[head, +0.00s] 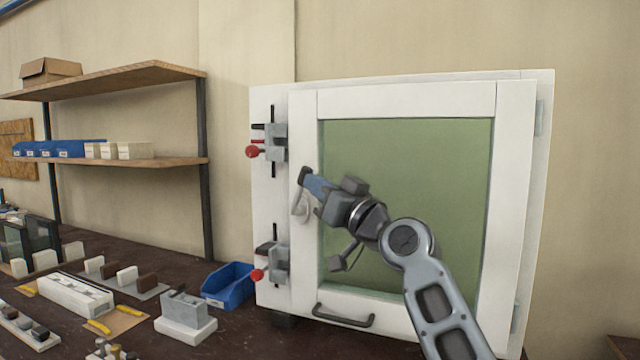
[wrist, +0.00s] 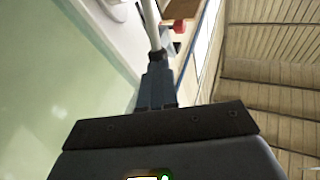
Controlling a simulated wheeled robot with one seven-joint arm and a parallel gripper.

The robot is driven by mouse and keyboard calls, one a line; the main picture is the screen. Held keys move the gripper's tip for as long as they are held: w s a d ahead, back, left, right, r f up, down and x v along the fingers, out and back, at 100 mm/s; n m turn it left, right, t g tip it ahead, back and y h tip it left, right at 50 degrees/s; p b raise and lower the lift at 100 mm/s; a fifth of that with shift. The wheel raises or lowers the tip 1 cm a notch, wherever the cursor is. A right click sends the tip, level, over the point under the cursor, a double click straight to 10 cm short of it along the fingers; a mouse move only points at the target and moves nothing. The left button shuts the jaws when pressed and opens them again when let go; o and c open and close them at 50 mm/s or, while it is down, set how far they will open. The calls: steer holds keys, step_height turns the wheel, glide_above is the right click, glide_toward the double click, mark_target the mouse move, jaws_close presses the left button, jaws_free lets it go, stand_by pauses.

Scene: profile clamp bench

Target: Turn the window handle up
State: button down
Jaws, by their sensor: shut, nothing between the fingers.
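The white window handle (head: 300,208) sits on the left stile of the white window frame (head: 405,100), around the green pane (head: 410,150). In the head view, its visible part is just below my gripper (head: 304,176), which hides some of it. I cannot tell its exact angle. My gripper is shut and empty, its dark fingertips in front of the left stile. In the wrist view, a pale bar (wrist: 151,22) runs up from the tips of my gripper (wrist: 157,56). Whether they touch is unclear.
Two clamps with red knobs, an upper (head: 272,142) and a lower (head: 272,262), stand on the outer frame left of the handle. A black pull (head: 343,318) is on the bottom rail. A blue bin (head: 229,284) and a grey block on a white base (head: 186,328) stand on the bench.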

mark_target(304, 175)
steer(key=p, duration=0.1)
steer(key=a+r+n+g+p, duration=0.1)
steer(key=r+h+p, duration=0.1)
steer(key=shift+w+a+r+g, duration=0.15)
steer(key=shift+w+g, duration=0.1)
steer(key=shift+g, duration=0.15)
steer(key=shift+w+a+f+n+h+b, duration=0.15)
steer(key=shift+a+f+n+h+b, duration=0.2)
steer(key=shift+a, duration=0.25)
steer(key=shift+r, duration=0.15)
